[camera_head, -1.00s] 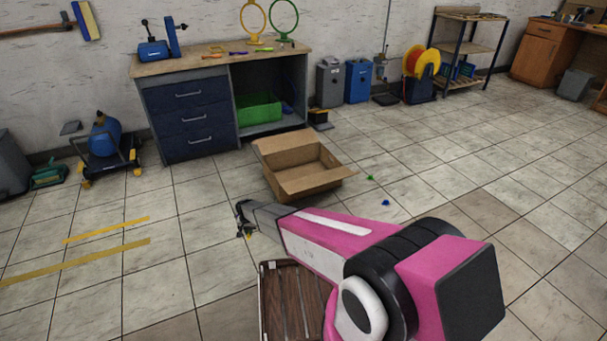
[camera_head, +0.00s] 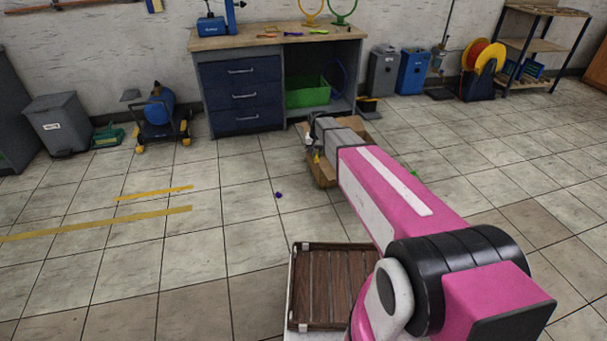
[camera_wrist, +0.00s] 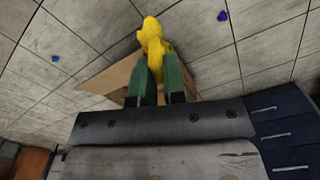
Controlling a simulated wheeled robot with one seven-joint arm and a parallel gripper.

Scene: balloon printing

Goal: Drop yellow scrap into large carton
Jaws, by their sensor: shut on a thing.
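My gripper (camera_head: 314,146) is shut on the yellow scrap (camera_wrist: 153,40). The scrap is a crumpled yellow piece that sticks out past the green fingertips in the wrist view, and a bit of it (camera_head: 317,157) shows in the head view. The large carton (camera_head: 326,176) is an open brown cardboard box on the floor. My arm and gripper cover much of it in the head view. In the wrist view, part of the carton (camera_wrist: 108,82) shows behind and left of the fingers. I cannot tell whether the scrap is over its opening.
A purple scrap (camera_head: 278,194) lies on the floor left of the carton, and a green one (camera_head: 413,172) lies right of it. A workbench (camera_head: 240,95) with drawers stands behind. A slatted wooden crate (camera_head: 334,325) is in front. The tiled floor at left is mostly clear.

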